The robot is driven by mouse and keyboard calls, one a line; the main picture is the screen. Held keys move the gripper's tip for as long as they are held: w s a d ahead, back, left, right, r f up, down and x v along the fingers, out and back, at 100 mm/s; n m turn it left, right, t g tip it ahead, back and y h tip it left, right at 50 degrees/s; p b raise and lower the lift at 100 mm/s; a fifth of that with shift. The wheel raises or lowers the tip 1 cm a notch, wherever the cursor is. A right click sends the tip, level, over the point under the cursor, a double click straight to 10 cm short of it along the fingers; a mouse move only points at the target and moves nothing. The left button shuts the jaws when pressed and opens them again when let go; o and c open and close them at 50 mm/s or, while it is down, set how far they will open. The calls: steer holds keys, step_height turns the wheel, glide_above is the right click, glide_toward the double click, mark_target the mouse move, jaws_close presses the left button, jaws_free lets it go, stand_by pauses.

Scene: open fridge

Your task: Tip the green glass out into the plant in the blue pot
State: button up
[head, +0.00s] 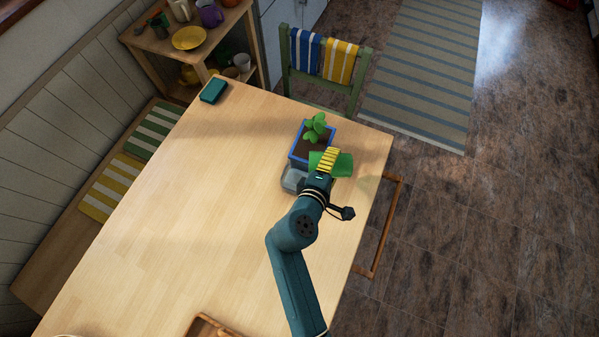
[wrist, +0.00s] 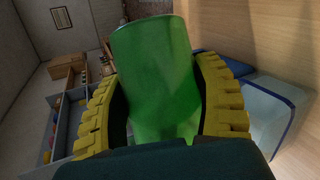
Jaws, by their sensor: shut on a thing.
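The green glass (head: 343,166) is held by my gripper (head: 327,160), tilted well over toward its side above the table's right part. In the wrist view the green glass (wrist: 155,80) fills the middle, between the two yellow fingers of my gripper (wrist: 157,85), which are shut on it. The plant (head: 316,127) stands upright in the blue pot (head: 297,158), just behind and left of the glass. The glass and fingers hide the pot's front right part. I cannot see any contents in the glass or anything flowing from it.
A grey, see-through box (head: 293,179) stands close in front of the pot, beside my gripper. A teal box (head: 214,90) is at the table's far left corner. A chair (head: 325,75) stands behind the table. The wooden table (head: 180,200) is clear at left.

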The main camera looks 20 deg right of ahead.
steer(key=shift+d+r+y+p, duration=0.15)
steer(key=shift+r+y+p, duration=0.2)
steer(key=shift+p, duration=0.35)
steer(key=shift+s+d+m+y+p, duration=0.1)
steer(key=shift+m+y+p, duration=0.15)
steer(key=shift+m+p, duration=0.3)
steer(key=shift+d+f+p, duration=0.1)
steer(key=shift+f+p, duration=0.05)
steer(key=shift+p, duration=0.2)
steer(key=shift+f+m, duration=0.25)
